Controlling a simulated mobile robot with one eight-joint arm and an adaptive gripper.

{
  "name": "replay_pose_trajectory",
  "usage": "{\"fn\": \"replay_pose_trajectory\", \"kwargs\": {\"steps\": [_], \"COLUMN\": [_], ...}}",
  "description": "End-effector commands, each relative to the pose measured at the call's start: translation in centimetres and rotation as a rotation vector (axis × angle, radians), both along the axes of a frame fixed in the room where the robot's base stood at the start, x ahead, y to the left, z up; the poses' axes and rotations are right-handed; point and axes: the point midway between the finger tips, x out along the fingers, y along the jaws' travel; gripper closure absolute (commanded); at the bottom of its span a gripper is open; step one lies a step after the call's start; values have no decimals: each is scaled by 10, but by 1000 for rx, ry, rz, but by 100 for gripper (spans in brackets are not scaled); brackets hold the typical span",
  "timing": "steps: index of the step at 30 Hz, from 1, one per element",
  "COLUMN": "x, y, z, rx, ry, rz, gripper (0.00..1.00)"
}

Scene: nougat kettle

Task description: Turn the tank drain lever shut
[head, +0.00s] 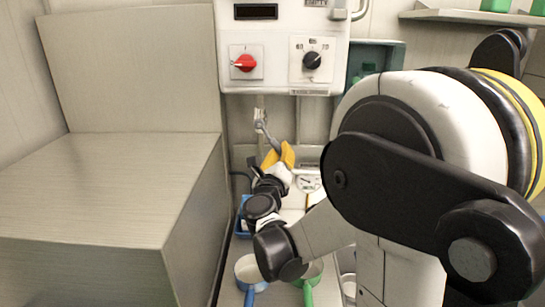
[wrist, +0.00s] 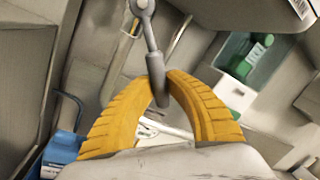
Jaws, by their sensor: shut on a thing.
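The tank drain lever (head: 261,122) is a grey metal lever below the control box in the head view. In the wrist view the lever (wrist: 151,40) comes down from a round pivot at the top edge and ends in a thicker grey grip. My gripper (head: 276,152) has yellow ribbed fingers, and they are closed around that grip. In the wrist view my gripper (wrist: 160,82) pinches the grip between its fingertips, with the grip's lower end poking out below them. The valve body behind the pivot is mostly out of the wrist view.
A control box (head: 275,28) with a red knob (head: 244,63) and black knob (head: 312,60) hangs above. A large steel block (head: 110,190) stands left. A gauge (head: 309,183), blue pan (head: 248,270) and green pan (head: 309,276) lie near my arm.

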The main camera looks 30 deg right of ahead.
Motion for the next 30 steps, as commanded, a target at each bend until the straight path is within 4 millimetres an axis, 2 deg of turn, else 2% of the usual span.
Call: {"fn": "replay_pose_trajectory", "kwargs": {"steps": [13, 30], "x": [-15, -19], "y": [-22, -28], "z": [33, 69], "rx": [-349, -680], "ry": [237, 460], "rz": [-3, 0], "gripper": [100, 100]}}
